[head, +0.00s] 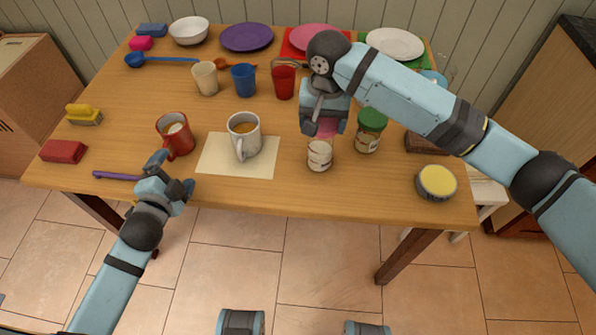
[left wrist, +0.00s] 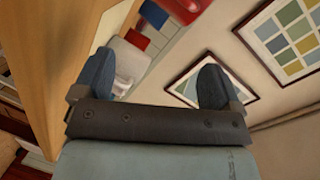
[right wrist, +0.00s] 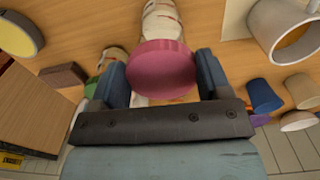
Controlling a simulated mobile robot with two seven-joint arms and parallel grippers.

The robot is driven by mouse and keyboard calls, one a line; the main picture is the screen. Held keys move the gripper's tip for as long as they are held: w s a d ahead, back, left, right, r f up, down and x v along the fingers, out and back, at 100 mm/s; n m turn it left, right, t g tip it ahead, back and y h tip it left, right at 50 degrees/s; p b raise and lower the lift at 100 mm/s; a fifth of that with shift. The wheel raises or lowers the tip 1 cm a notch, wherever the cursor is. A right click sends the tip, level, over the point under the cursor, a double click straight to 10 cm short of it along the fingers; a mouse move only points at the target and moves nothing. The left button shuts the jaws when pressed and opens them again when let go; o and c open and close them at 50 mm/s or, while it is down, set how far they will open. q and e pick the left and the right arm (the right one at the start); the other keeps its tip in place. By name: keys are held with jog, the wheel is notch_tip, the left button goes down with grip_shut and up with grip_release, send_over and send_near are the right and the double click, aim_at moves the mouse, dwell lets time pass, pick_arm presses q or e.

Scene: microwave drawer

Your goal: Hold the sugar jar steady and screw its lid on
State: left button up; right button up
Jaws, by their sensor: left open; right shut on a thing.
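The sugar jar (head: 320,156), a small glass jar with a pale label, stands upright near the table's front edge, right of the white mug. My right gripper (head: 324,118) is shut on the pink lid (head: 327,128), just behind the jar in the head view. In the right wrist view the pink lid (right wrist: 160,68) sits between the fingers, and part of the jar (right wrist: 160,22) shows beyond it. I cannot tell the exact gap between lid and jar rim. My left gripper (head: 172,172) is open and empty near the front left edge, away from the jar.
A green-lidded jar (head: 370,130) stands close right of the sugar jar. A yellow-topped tin (head: 437,182) is at the right.

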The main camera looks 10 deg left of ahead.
aim_at(320, 150)
pick_arm(q)
jog(key=w+d+m+h, duration=0.1)
jog(key=d+m, duration=0.3)
jog(key=d+m+h, duration=0.1)
jog(key=d+m, duration=0.3)
jog(key=d, duration=0.1)
jog(key=w+d+m+t+h, duration=0.1)
jog(key=d+m, duration=0.4)
jog(key=shift+w+d+r, duration=0.15)
jog(key=shift+w+r, duration=0.05)
jog(key=shift+w, duration=0.1)
jog(key=d+m+h, duration=0.1)
jog(key=d+m, duration=0.3)
jog(key=d+r+m+h, duration=0.1)
jog(key=d+m, duration=0.3)
jog(key=m, duration=0.1)
jog(key=s+d+m+h, duration=0.1)
jog(key=d+m+h, duration=0.1)
jog(key=d+m, duration=0.3)
jog(key=shift+s+r, duration=0.1)
jog(key=shift+r, duration=0.05)
jog(key=shift+d+m, duration=0.25)
jog(key=shift+m, duration=0.05)
jog(key=x, duration=1.1)
jog(key=shift+w+d, duration=0.1)
jog(key=shift+w, duration=0.3)
jog(key=c, duration=1)
jog(key=o, duration=1)
